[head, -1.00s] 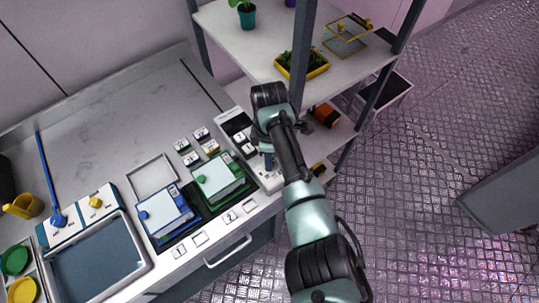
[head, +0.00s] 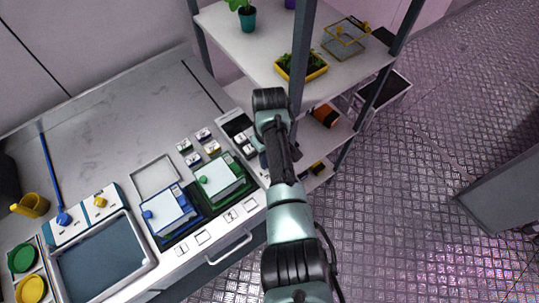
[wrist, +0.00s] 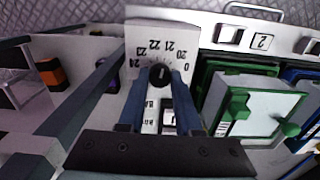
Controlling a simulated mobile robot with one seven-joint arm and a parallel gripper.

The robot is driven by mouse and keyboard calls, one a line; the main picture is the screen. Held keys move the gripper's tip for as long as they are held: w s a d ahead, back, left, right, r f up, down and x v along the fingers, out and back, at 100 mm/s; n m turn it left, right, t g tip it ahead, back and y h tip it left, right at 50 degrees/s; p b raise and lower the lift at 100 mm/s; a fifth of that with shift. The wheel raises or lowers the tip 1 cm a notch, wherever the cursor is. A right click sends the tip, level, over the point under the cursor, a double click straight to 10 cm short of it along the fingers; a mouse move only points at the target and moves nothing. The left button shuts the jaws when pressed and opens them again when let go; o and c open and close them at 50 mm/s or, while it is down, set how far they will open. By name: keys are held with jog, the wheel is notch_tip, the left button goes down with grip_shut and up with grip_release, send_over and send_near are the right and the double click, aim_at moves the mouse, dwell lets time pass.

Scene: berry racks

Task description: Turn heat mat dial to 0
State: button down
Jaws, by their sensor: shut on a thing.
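The heat mat dial (wrist: 160,76) is a small round black knob on a white panel (wrist: 150,38) in the wrist view. The panel's scale reads 0 and 20 to 24, upside down in this view, with 0 at the right end. My gripper (wrist: 161,88) has its two blue-grey fingers on either side of the knob and is shut on it. Which number the knob points to is too small to tell. In the head view my arm hides the dial and my fingertips.
A green box (head: 222,180) and a blue box (head: 168,212) stand beside the panel on the bench. A shelf rack with an upright post (head: 303,60) stands close to my arm. A yellow planter (head: 301,67) sits on its shelf. Open floor (head: 400,220) lies at right.

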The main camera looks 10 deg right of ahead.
jog(key=m, duration=0.6)
jog(key=shift+r+p, duration=0.1)
jog(key=shift+p, duration=0.25)
jog(key=m, duration=0.7)
dwell(0.4)
jog(key=c, duration=0.6)
grip_release()
notch_tip(320, 180, up, 13)
jog(key=b, duration=0.1)
